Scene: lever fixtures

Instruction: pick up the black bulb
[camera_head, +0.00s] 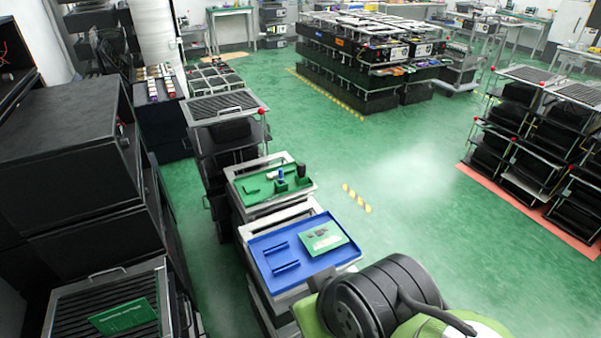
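A small dark upright object that looks like the black bulb (301,170) stands at the right part of a green tray (250,203). A small bulb with a bluish-white top (281,174) stands on a green base just left of it. Both are too small to make out in detail. My arm's thick black and green links fill the bottom right of the head view. My gripper does not show in this view, so I cannot see its fingers or whether it holds anything.
A blue tray (268,246) in front of the green one holds a pale green board (324,238). A black cabinet (60,150) stands left, with a green board (122,317) on a ribbed rack below. Black shelves (530,140) stand right. Green floor between is open.

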